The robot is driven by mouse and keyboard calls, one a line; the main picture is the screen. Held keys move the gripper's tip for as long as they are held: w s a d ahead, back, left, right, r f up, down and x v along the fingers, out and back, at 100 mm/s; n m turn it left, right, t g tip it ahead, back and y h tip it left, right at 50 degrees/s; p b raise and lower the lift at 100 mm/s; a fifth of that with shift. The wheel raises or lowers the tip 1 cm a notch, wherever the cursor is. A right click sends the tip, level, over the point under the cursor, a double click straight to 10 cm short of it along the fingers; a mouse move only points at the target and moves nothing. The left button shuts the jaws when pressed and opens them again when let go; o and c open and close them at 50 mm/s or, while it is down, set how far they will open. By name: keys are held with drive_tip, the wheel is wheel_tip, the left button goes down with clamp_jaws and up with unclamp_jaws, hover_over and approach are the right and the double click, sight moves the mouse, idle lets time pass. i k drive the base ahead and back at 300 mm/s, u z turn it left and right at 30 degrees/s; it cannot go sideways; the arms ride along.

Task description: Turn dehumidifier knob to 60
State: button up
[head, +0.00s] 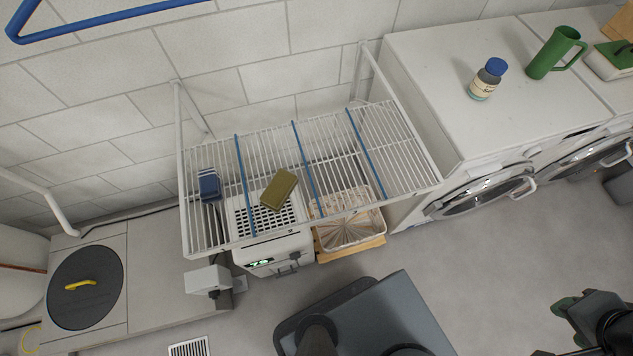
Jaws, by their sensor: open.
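The white dehumidifier (274,249) stands on the floor under a wire rack, against the block wall. Its top grille shows through the rack wires. A small lit green display (260,263) is on its front; its digits look like 75 but are too small to be sure. Dark control parts (293,256) sit at the right of the front panel; I cannot make out the knob or its pointer clearly. My gripper (568,322), dark with green fingers, is open at the lower right, far from the dehumidifier and apart from it.
The wire rack (410,150) overhangs the dehumidifier, bearing a blue item (209,185) and an olive block (279,189). A basket (350,232) stands right of the dehumidifier, a grey box (208,279) at its left front. White washers (430,80) stand right. Floor before them is clear.

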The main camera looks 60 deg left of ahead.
sight(294, 256)
drive_tip(key=z, duration=0.15)
drive_tip(key=k, duration=1.4)
drive_tip(key=u, duration=2.45)
